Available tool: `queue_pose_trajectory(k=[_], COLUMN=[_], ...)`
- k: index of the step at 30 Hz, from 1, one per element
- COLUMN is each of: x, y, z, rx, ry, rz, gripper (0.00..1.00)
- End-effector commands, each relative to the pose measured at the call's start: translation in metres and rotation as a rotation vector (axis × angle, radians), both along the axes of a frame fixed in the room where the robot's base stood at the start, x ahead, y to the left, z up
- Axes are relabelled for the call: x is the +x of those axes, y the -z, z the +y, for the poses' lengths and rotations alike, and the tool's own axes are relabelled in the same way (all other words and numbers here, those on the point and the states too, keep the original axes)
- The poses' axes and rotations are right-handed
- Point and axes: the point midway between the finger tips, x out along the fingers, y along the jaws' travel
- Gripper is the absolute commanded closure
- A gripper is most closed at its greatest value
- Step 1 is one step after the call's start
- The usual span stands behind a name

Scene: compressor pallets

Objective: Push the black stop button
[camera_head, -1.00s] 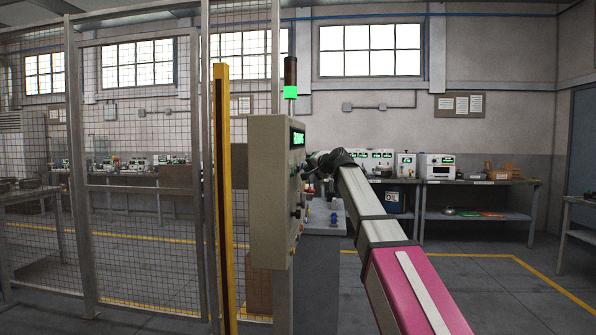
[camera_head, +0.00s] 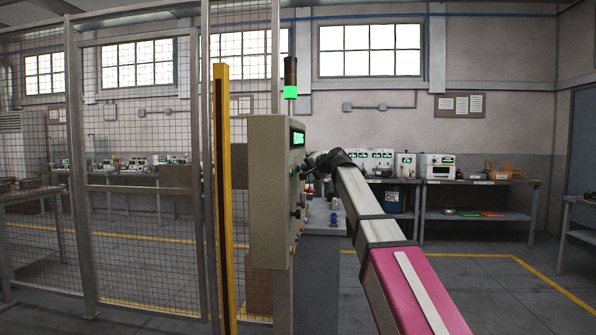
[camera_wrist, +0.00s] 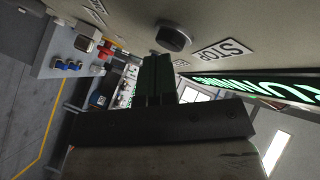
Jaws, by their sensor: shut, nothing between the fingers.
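The black stop button (camera_wrist: 174,38) is a round dark knob on the pale panel face, beside a white label reading STOP (camera_wrist: 222,50) in the wrist view. My gripper (camera_wrist: 157,58) is shut and empty, its dark fingertips just below the button in that view; whether they touch it I cannot tell. In the head view the beige control box (camera_head: 268,190) is seen nearly edge-on, and my gripper (camera_head: 311,168) is at its right face, small and partly hidden by my wrist.
A green display (camera_wrist: 290,88) is lit on the panel. A green-lit stack light (camera_head: 291,92) stands on the box. A yellow post (camera_head: 222,200) and mesh fence are to the left. Workbenches (camera_head: 480,182) line the back wall; the floor at right is open.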

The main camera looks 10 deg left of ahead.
Motion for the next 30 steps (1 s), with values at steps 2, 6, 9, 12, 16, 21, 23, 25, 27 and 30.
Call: queue_pose_trajectory(k=[2, 6, 9, 12, 16, 21, 23, 25, 27, 30], x=[0.000, 0.000, 0.000, 0.000, 0.000, 0.000, 0.000, -0.001, -0.001, -0.001], y=[0.000, 0.000, 0.000, 0.000, 0.000, 0.000, 0.000, 0.000, 0.000, 0.000], z=[0.001, 0.002, 0.003, 0.005, 0.004, 0.000, -0.002, -0.006, -0.009, -0.014], rx=[0.000, 0.000, 0.000, 0.000, 0.000, 0.001, 0.001, 0.001, 0.001, 0.001], ry=[0.000, 0.000, 0.000, 0.000, 0.000, 0.000, 0.000, 0.000, 0.000, 0.000], rz=[0.000, 0.000, 0.000, 0.000, 0.000, 0.001, 0.001, 0.000, 0.000, 0.001], gripper=[1.00, 1.00, 1.00, 1.00, 1.00, 1.00, 1.00, 1.00, 1.00, 1.00])
